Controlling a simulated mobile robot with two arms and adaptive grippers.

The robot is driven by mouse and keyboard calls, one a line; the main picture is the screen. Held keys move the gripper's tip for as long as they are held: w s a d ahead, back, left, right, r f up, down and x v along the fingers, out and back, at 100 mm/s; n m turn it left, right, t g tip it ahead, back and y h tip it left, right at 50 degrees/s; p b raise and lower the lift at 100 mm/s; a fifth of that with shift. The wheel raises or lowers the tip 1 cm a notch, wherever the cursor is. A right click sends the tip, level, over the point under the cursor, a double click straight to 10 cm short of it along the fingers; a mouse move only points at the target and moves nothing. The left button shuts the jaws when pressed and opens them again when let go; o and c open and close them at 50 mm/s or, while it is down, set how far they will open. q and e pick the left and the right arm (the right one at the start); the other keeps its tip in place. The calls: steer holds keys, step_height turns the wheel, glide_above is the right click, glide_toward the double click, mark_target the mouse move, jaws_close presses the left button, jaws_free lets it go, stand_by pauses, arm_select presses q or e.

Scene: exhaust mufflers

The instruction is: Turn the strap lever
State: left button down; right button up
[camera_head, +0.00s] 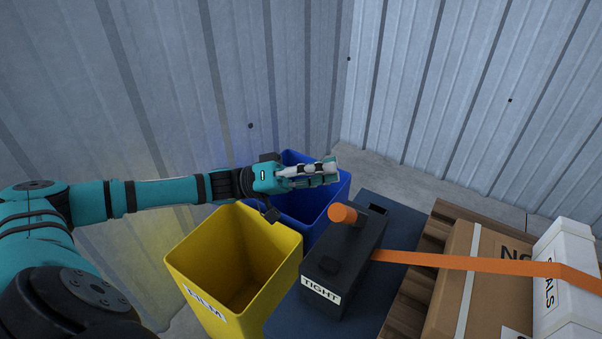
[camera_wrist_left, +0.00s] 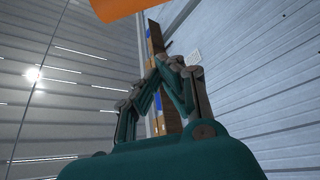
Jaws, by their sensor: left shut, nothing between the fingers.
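The strap lever (camera_head: 342,215) has a short orange cylindrical handle on top of a dark box (camera_head: 345,260). The box carries a white label reading TIGHT on its front face. An orange strap (camera_head: 460,262) runs from the box to the right. My left gripper (camera_head: 333,172) is shut and empty, above and behind the orange handle in the head view, apart from it. In the left wrist view the closed fingertips (camera_wrist_left: 170,62) show, with an orange piece (camera_wrist_left: 118,9) at the top edge, probably the handle. My right gripper is not in view.
A blue bin (camera_head: 340,190) stands beneath my left gripper, and an open yellow bin (camera_head: 220,255) stands left of the box. Cardboard (camera_head: 470,280) and white cartons (camera_head: 570,245) sit on a wooden pallet at right, under the strap. Corrugated walls (camera_head: 480,90) close the back.

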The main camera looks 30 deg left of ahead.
mark_target(350, 216)
arm_select(q)
steer(key=shift+s+d+f, duration=0.3)
steer(key=shift+d, duration=0.25)
steer(key=shift+s+d+f, duration=0.3)
steer(key=shift+s+d, duration=0.05)
steer(key=shift+d, duration=0.15)
steer(key=shift+s+d+f, duration=0.3)
steer(key=shift+d, duration=0.25)
steer(key=shift+s+f+m+g+h+b, duration=0.35)
steer(key=shift+s+f+m+b, duration=0.2)
steer(key=shift+s+m, duration=0.3)
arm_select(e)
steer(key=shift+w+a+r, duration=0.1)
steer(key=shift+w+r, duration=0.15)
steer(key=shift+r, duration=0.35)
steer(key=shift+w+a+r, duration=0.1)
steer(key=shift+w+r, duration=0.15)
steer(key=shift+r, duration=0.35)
arm_select(q)
steer(key=shift+w, duration=0.15)
